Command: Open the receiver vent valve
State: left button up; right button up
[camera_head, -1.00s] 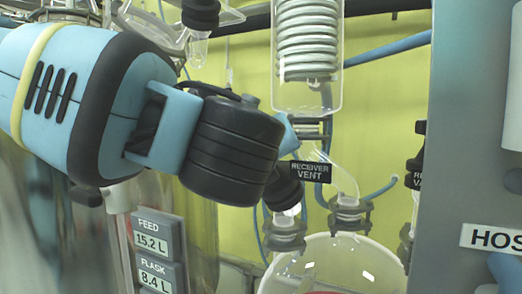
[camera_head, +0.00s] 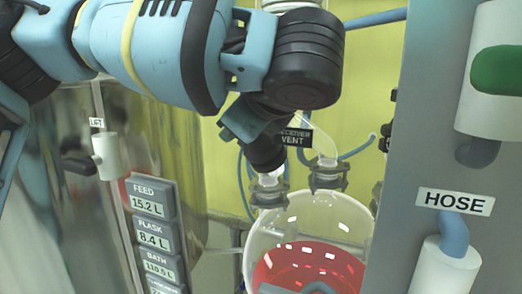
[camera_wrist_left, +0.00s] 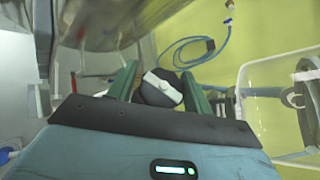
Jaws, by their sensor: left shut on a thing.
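The receiver vent valve has a black knob (camera_head: 266,154) on a neck at the upper left of the round glass receiver (camera_head: 350,215). Its "RECEIVER VENT" label (camera_head: 295,138) is partly hidden by my arm. My left gripper (camera_head: 250,137) reaches down over the knob in the head view. In the left wrist view the black knob (camera_wrist_left: 160,92), with a white bar across its top, sits between the two green fingers of my left gripper (camera_wrist_left: 160,82), which is shut on it. My right gripper is not in view.
The receiver holds red liquid. A grey panel with a "HOSE" label (camera_head: 455,202) stands close on the right. Readouts (camera_head: 150,208) and a "LIFT" handle (camera_head: 103,156) are at left. A blue hose (camera_wrist_left: 205,45) hangs against the yellow wall.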

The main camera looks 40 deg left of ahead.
pick_arm(q)
jog(key=shift+s+a+r, duration=0.15)
jog(key=shift+s+a, duration=0.15)
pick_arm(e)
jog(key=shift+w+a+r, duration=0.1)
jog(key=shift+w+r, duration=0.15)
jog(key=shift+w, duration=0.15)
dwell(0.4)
pick_arm(q)
jog(key=o, duration=0.9)
jog(key=shift+c, duration=0.2)
jog(key=shift+w, duration=0.1)
jog(key=shift+r, duration=0.1)
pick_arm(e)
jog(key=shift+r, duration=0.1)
